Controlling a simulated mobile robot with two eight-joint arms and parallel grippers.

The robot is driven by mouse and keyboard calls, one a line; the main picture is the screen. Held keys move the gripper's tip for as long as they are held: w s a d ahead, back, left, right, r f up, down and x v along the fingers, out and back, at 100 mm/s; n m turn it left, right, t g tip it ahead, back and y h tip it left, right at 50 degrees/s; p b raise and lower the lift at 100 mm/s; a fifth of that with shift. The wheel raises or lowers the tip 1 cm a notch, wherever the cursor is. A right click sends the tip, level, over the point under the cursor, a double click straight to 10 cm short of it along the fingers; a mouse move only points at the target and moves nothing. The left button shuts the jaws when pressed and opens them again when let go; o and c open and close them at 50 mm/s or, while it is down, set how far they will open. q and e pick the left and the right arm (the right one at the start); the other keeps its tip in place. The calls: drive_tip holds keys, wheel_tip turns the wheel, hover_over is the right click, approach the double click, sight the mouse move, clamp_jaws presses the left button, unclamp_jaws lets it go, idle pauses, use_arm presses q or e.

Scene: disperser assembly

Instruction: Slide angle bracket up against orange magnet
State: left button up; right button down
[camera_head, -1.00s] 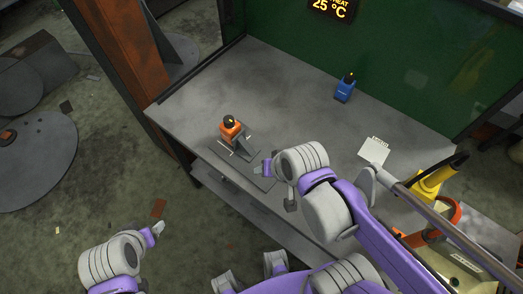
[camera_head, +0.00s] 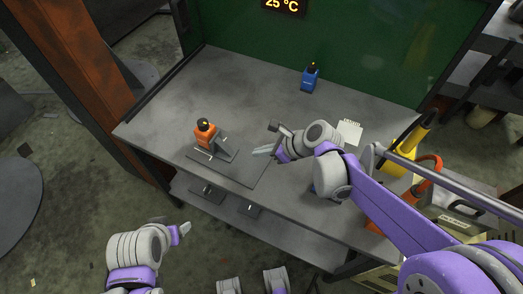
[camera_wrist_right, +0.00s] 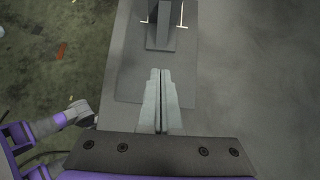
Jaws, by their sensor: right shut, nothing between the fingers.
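The orange magnet (camera_head: 204,133), with a dark knob on top, stands on the dark flat plate (camera_head: 246,170) at the left part of the table. The grey angle bracket (camera_head: 224,149) stands on the plate at the magnet's right side; I cannot tell whether they touch. In the right wrist view the bracket (camera_wrist_right: 160,35) is at the top, ahead of the fingers. My right gripper (camera_head: 262,151) is shut and empty, to the right of the bracket and apart from it. It also shows in the right wrist view (camera_wrist_right: 160,75). My left gripper (camera_head: 184,231) hangs off the table's front, at lower left; its jaw state is unclear.
A blue magnet (camera_head: 310,78) stands at the back of the grey table (camera_head: 250,90). A white card (camera_head: 349,132) and yellow and orange tools (camera_head: 408,145) are on the right. The table behind the plate is clear. A lower shelf (camera_head: 225,208) runs under the front.

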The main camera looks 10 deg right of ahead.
sight(226, 148)
drive_tip(key=x, duration=0.7)
drive_tip(key=shift+a+f+b, duration=0.2)
drive_tip(key=shift+b, duration=0.15)
drive_tip(key=shift+w+a+r, duration=0.2)
drive_tip(key=shift+w+a, duration=0.6)
drive_tip(key=shift+a, duration=0.2)
drive_tip(key=shift+w+a, duration=0.35)
drive_tip(key=shift+a, duration=0.1)
drive_tip(key=shift+w+a, duration=0.6)
drive_tip(key=shift+a, duration=0.3)
